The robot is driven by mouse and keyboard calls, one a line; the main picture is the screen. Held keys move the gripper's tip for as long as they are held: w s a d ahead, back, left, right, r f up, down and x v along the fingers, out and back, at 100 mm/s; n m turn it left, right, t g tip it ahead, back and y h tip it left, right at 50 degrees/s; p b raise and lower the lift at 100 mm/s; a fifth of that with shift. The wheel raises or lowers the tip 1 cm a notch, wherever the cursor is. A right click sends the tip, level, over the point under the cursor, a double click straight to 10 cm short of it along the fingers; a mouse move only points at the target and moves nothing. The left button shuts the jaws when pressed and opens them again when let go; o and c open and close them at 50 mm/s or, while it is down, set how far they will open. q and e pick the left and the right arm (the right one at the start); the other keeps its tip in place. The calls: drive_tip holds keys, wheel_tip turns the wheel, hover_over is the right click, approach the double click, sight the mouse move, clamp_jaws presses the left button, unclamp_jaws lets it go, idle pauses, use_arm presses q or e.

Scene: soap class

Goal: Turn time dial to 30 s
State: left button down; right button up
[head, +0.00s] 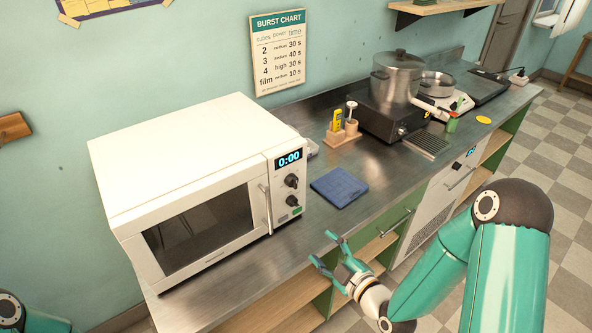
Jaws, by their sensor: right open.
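A white microwave (190,170) stands on the steel counter at the left, its door shut. Its display (289,160) reads 0:00. Two dark dials sit below the display, an upper dial (291,181) and a lower dial (292,201). Their labels are too small to read, so I cannot tell which one is the time dial. A green button (296,211) is under them. My right gripper (323,248) is open and empty at the counter's front edge, to the right of and nearer than the dials, apart from them. My left gripper is out of view; part of my left arm shows at the bottom left corner.
A blue folded cloth or mat (339,187) lies right of the microwave. A burst chart (279,52) hangs on the wall. Bare counter lies before the mat.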

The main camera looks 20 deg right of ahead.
wheel_tip(320, 180, up, 6)
drive_tip(key=d+n+t, duration=0.1)
drive_tip(key=n+t, duration=0.1)
use_arm(q)
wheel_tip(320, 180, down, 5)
drive_tip(key=b, duration=0.6)
use_arm(e)
drive_tip(key=p, duration=0.6)
approach(294, 185)
drive_tip(key=x, duration=0.8)
drive_tip(key=shift+w+a, duration=0.1)
drive_tip(key=shift+w, duration=0.15)
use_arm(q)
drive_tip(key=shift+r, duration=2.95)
use_arm(e)
drive_tip(key=shift+w+a, duration=0.1)
drive_tip(key=shift+w, duration=0.35)
